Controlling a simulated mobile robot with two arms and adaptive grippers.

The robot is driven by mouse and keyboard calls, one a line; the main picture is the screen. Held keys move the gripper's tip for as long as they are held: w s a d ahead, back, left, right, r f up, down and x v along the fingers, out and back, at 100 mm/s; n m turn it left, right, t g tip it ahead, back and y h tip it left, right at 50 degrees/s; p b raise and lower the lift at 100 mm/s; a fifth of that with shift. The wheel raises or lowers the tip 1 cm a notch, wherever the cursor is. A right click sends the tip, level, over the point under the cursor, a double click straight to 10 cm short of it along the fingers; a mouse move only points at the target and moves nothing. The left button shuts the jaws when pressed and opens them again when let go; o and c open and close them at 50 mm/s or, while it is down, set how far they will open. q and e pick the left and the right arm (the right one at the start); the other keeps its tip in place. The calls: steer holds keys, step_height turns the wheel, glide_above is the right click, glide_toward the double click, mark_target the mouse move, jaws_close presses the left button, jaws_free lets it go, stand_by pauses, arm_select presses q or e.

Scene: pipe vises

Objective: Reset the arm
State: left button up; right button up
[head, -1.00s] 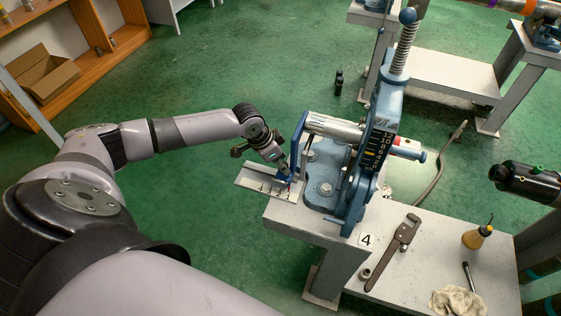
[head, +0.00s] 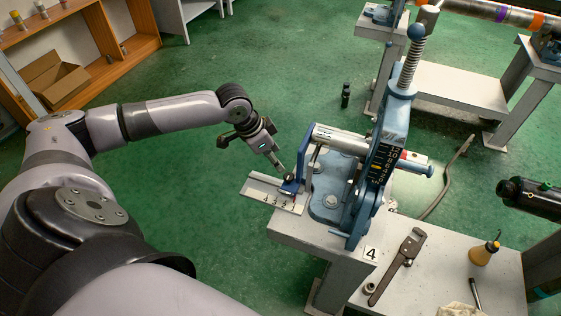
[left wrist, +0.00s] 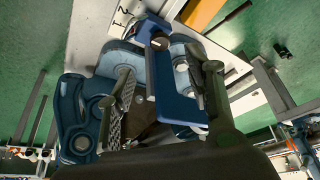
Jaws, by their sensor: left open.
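The blue pipe vise (head: 388,140) stands on the grey bench, with a silver pipe (head: 338,137) running through it. A blue bar or latch (head: 303,155) stands at its left, by a blue pointer (head: 290,187) on a white strip numbered 1 to 4 (head: 258,188). My left gripper (head: 283,172) is just above and left of the pointer. In the left wrist view its open fingers (left wrist: 165,85) spread on either side of the blue bar (left wrist: 180,100); I cannot tell whether they touch it. My right gripper is not in view.
A wrench (head: 397,265), a yellow oil bottle (head: 484,253) and a cloth lie on the bench at right. A black cylinder (head: 530,195) juts in from the right edge. Another bench (head: 450,80) stands behind. The green floor left of the vise is clear.

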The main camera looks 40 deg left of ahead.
arm_select(q)
steer(key=shift+v, duration=0.95)
steer(key=s+d+f+h, duration=0.1)
steer(key=s+d+f, duration=0.4)
steer(key=d, duration=0.5)
steer(key=s+d+f, duration=0.3)
steer(key=s+d, duration=0.5)
steer(key=d, duration=0.1)
steer(key=s+a+n+y, duration=0.3)
steer(key=s+a+n, duration=0.25)
steer(key=s, duration=0.45)
step_height(320, 180, down, 27)
steer(key=m+g, duration=0.1)
steer(key=g, duration=0.1)
steer(key=s+a+f, duration=0.3)
steer(key=s+f, duration=1.2)
steer(key=s, duration=0.2)
steer(key=shift+f+g, duration=0.4)
